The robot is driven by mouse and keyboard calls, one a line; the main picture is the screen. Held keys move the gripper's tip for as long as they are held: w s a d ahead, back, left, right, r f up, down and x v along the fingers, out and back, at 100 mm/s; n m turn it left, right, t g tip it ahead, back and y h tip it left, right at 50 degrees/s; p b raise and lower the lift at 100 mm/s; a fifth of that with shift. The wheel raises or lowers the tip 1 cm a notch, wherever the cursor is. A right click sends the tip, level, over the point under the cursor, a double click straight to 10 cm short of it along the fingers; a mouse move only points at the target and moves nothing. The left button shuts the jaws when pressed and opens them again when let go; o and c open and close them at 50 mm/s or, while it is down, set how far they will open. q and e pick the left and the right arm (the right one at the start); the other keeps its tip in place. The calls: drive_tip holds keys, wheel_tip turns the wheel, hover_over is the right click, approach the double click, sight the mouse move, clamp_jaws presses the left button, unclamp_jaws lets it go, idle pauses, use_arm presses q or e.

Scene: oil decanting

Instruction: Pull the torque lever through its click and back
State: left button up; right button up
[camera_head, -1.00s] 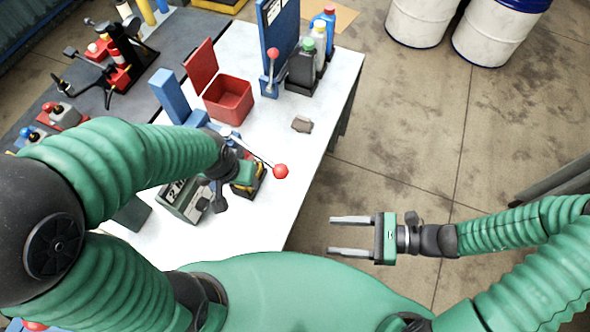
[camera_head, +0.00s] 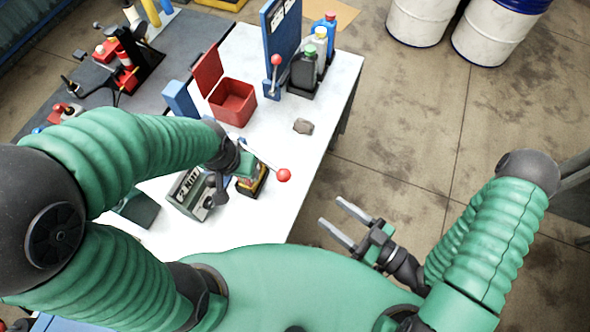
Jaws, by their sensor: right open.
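A metal lever with a red ball knob (camera_head: 283,174) slants over the white table, its far end hidden behind my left wrist. Part of a blue upright (camera_head: 180,98) shows beyond that arm. My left gripper (camera_head: 246,166) is beside the lever rod, above the table. Its fingers are mostly hidden, so I cannot tell whether it touches the lever. My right gripper (camera_head: 331,210) is open and empty, off the table's right edge, fingers pointing up and left. A second, upright lever with a red knob (camera_head: 277,60) stands by the blue panel (camera_head: 282,38).
An open red box (camera_head: 232,105) stands on the white table (camera_head: 330,95). Several bottles (camera_head: 305,66) stand in a dark tray behind it. A grey-green meter box (camera_head: 187,195) and a small grey lump (camera_head: 303,126) are nearer.

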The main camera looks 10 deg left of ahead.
drive_tip(key=b, duration=0.4)
approach(284, 176)
drive_tip(key=w+a+f, duration=0.2)
drive_tip(key=a, duration=0.1)
drive_tip(key=shift+w+a+f, duration=0.25)
drive_tip(key=shift+w+f, duration=0.1)
drive_tip(key=x, duration=0.2)
drive_tip(key=p+x, duration=0.1)
drive_tip(key=x, duration=0.1)
drive_tip(key=r+x, duration=0.1)
drive_tip(key=x, duration=0.1)
drive_tip(key=shift+a, duration=0.2)
drive_tip(key=shift+w+a, duration=0.1)
drive_tip(key=shift+a, duration=0.05)
drive_tip(key=shift+c, duration=0.5)
drive_tip(key=shift+d, duration=0.25)
drive_tip(key=shift+c, duration=1.3)
clamp_jaws()
